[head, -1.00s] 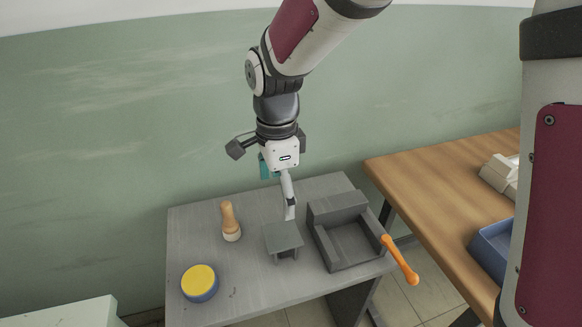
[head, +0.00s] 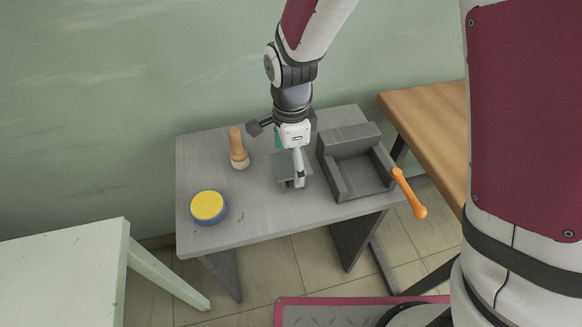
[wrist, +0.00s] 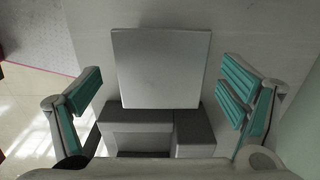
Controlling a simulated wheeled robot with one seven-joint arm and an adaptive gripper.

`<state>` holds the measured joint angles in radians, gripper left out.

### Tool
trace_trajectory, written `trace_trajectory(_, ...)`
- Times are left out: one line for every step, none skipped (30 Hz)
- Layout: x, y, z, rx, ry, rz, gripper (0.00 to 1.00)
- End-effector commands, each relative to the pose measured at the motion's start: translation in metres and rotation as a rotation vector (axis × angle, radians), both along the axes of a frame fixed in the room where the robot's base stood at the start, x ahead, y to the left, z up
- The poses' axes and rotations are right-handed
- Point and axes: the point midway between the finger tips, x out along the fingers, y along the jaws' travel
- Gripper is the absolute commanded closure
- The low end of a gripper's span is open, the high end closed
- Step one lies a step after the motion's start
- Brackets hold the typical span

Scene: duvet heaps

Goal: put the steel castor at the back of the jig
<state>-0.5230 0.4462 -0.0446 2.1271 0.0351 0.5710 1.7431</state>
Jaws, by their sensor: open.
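The steel castor (head: 283,163) is a grey piece with a flat square top plate, standing on the grey table left of the jig. In the wrist view its plate (wrist: 160,65) fills the upper middle and hides what is below it. The jig (head: 336,181) is a dark grey open frame with a raised block along its back; its inside looks empty. Part of the jig (wrist: 195,130) shows at the bottom of the wrist view. My gripper (head: 293,172) is at the castor, open, with its teal-padded fingers (wrist: 160,95) apart on either side of the plate and a gap at each.
A wooden-handled tool (head: 238,150) and a yellow-topped blue round tin (head: 208,207) stand left on the grey table (head: 260,222). An orange handle (head: 409,193) sticks out at the jig's right side. A wooden table (head: 430,110) is at right, a pale one (head: 70,265) at front left.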

Motion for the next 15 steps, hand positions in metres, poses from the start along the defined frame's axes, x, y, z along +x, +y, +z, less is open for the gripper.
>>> trace_trajectory(0.001,0.000,-0.008,0.000,0.001,0.001,0.10)
trace_trajectory(0.001,0.000,-0.011,0.000,0.000,0.001,0.10)
trace_trajectory(0.000,0.000,-0.014,0.000,0.001,0.001,0.10)
trace_trajectory(0.000,0.001,-0.015,0.000,0.000,0.001,0.10)
trace_trajectory(0.001,0.001,-0.017,0.000,-0.001,0.001,0.10)
trace_trajectory(0.001,0.001,-0.017,0.002,-0.002,0.001,0.10)
trace_trajectory(0.001,0.001,-0.018,0.002,-0.002,0.001,0.10)
trace_trajectory(0.001,0.001,-0.017,0.002,-0.002,0.001,0.10)
trace_trajectory(0.001,0.001,-0.017,0.002,-0.003,0.001,0.10)
trace_trajectory(0.001,0.001,-0.017,0.002,-0.003,0.000,0.10)
trace_trajectory(0.001,0.001,-0.017,0.002,-0.002,0.000,0.10)
trace_trajectory(0.001,0.001,-0.017,0.002,-0.002,0.000,0.10)
trace_trajectory(0.001,0.001,-0.017,0.002,-0.002,0.000,0.17)
trace_trajectory(0.001,0.001,-0.017,0.002,-0.002,0.000,0.24)
trace_trajectory(0.001,0.001,-0.017,0.002,-0.002,0.000,0.33)
